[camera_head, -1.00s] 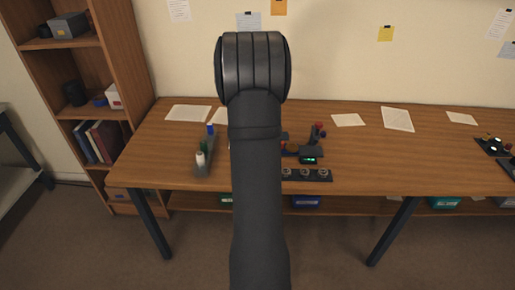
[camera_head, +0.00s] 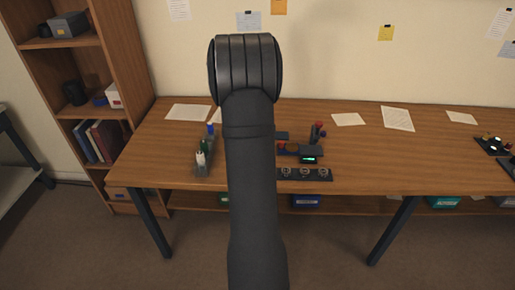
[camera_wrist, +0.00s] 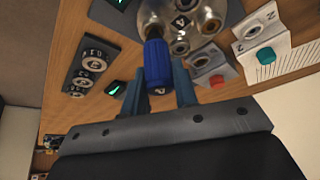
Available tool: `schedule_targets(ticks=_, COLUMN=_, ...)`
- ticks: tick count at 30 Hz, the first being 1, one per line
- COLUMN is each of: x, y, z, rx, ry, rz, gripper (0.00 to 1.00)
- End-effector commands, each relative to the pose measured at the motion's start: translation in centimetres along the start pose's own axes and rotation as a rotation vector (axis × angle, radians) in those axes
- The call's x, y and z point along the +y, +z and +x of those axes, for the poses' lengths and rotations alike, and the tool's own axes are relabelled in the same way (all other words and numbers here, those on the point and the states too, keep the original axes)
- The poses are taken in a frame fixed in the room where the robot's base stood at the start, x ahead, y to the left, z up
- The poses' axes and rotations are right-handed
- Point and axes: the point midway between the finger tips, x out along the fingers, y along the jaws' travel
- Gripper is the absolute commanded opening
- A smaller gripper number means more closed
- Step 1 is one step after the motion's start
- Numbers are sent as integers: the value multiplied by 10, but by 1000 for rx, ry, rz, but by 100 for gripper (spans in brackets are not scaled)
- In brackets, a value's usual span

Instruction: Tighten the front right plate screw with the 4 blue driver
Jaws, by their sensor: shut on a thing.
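My gripper (camera_wrist: 158,88) is shut on a driver with a blue handle (camera_wrist: 158,64) in the wrist view. The handle stands between the two dark blue fingers, its far end toward a round metal part (camera_wrist: 207,12) with a dark centre label and several round fittings. The driver's tip is hidden, so I cannot tell if it touches a screw. In the head view my arm hides the gripper and the round part.
A rack (camera_head: 203,171) with blue, green and white pieces stands at the left of the table (camera_head: 400,165). A dark strip with three round sockets (camera_head: 318,174) lies at the front edge.

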Motion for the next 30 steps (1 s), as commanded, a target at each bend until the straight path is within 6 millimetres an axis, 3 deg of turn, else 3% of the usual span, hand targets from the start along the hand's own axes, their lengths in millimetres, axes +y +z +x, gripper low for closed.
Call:
schedule_targets(ticks=10, x=-1, y=0, z=0, rx=1, ry=111, rz=247, gripper=6)
schedule_targets(ticks=23, x=-1, y=0, z=0, rx=1, ry=137, rz=305, gripper=6)
schedule_targets(ticks=30, x=-1, y=0, z=0, rx=0, ry=233, rz=518, gripper=6)
